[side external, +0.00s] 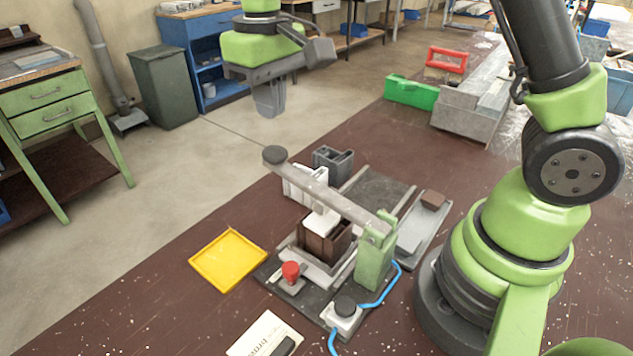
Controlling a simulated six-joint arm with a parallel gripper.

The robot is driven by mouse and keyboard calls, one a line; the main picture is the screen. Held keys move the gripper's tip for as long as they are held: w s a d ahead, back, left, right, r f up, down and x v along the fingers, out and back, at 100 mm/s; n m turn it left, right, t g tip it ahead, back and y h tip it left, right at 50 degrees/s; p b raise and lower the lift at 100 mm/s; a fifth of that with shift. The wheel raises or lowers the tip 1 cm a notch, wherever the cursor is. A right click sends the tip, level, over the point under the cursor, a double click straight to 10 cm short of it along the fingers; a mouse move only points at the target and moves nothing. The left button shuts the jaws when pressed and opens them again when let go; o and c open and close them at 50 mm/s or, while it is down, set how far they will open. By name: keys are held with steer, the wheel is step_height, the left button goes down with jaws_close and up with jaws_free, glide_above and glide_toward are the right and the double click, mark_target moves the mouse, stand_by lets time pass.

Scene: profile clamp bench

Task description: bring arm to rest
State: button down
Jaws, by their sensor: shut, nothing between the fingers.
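My gripper (270,100) hangs at the top of the side external view, pointing down. It is shut and empty, well above the bench (150,318) and apart from everything on it. Below it stands the clamp fixture with a long grey lever (335,194) on a green post (375,258). The lever slopes across a brown block (325,238), and a white piece (322,218) sits between the lever and the block. The lever ends in a dark round knob (275,155).
A yellow tray (228,260) lies left of the fixture. A green bin (411,91) stands farther back.

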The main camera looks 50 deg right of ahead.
steer(key=shift+r, duration=0.15)
steer(key=shift+s+r, duration=0.1)
steer(key=shift+r, duration=0.05)
steer(key=s+d+r+m+t+y, duration=0.1)
steer(key=s+r+m+t, duration=0.1)
steer(key=s, duration=0.7)
steer(key=s+d+r+m+t+y, duration=0.1)
steer(key=s+r+m+t, duration=0.1)
steer(key=s+r+t, duration=0.3)
steer(key=s+r, duration=0.1)
steer(key=s, duration=0.3)
steer(key=shift+s+d, duration=0.15)
steer(key=shift+s, duration=0.25)
steer(key=c, duration=1.8)
jaws_free()
